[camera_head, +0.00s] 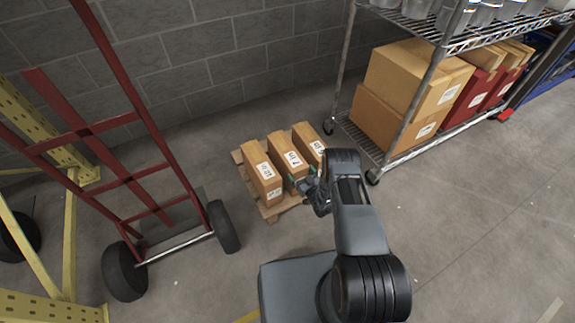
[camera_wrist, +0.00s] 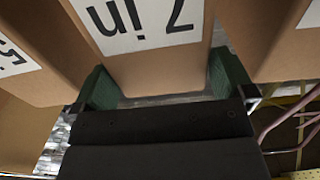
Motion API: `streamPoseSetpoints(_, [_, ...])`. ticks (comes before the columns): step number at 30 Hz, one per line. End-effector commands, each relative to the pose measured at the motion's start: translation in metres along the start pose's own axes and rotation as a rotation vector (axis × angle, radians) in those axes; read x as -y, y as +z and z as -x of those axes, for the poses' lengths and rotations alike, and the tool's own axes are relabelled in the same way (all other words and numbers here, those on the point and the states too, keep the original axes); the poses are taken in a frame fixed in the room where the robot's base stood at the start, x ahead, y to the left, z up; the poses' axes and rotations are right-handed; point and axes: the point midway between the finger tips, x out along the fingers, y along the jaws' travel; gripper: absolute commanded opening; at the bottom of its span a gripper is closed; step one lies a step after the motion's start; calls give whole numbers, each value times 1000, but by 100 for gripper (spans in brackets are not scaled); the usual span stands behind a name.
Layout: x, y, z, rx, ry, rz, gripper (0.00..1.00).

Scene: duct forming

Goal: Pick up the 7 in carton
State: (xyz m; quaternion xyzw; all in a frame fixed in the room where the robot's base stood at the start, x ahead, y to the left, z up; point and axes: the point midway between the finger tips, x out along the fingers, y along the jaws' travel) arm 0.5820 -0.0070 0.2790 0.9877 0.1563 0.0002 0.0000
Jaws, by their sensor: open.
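The 7 in carton (camera_head: 280,153) is the middle one of three brown cartons standing on a small wooden pallet (camera_head: 270,214) by the wall. In the wrist view the carton (camera_wrist: 150,68) shows its white "7 in" label upside down. My gripper (camera_head: 304,185) is at the carton's near end. In the wrist view my gripper (camera_wrist: 163,82) is open, with a green-padded finger on each side of the carton. I cannot tell whether the pads touch it. The carton's lower part is hidden behind my gripper.
Cartons stand close on the left (camera_head: 255,165) and right (camera_head: 303,137). A red hand truck (camera_head: 155,195) stands left of the pallet. A wire shelf (camera_head: 360,140) with boxes stands at right. The floor on the right is clear.

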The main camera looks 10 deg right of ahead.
Motion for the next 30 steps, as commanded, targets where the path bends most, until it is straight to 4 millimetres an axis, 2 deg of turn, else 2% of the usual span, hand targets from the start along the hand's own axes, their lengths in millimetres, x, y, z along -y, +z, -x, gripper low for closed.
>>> streamPoseSetpoints(3, [0, 1, -18, -3, -2, 1, 100])
streamPoseSetpoints(9, [-1, -1, -36, -2, 0, 1, 100])
streamPoseSetpoints(18, [-1, -2, -39, 0, 0, 0, 100])
streamPoseSetpoints(30, [-1, -2, -38, 0, 0, 0, 62])
